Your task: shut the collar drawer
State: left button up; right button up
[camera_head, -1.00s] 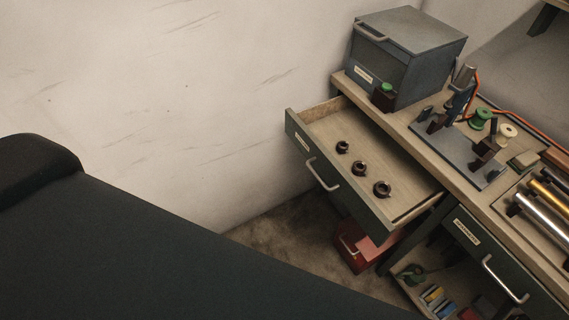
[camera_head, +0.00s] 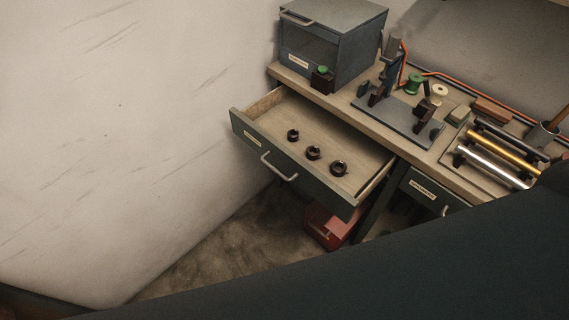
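The collar drawer (camera_head: 222,150) is pulled out from the left part of the bench. It has a dark green front, a pale label and a metal bar handle (camera_head: 279,168). Three dark ring-shaped collars (camera_head: 313,153) lie in a row on its wooden floor. Neither of my grippers shows. A large dark surface across the lower right, probably part of my own arm, hides the lower part of the bench.
The bench top (camera_head: 340,108) carries a grey cabinet (camera_head: 335,45), a small box with a green button (camera_head: 322,78), a winding fixture (camera_head: 398,118), spools and metal rods (camera_head: 492,165). A second drawer (camera_head: 425,190) looks shut. A red box (camera_head: 328,226) sits below.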

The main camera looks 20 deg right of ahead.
aim_at(264, 124)
jog(key=i+l, duration=0.15)
jog(key=l, duration=0.25)
jog(key=i+l, duration=0.2)
jog(key=l, duration=0.2)
jog(key=i+j+z, duration=0.15)
jog(key=i, duration=0.3)
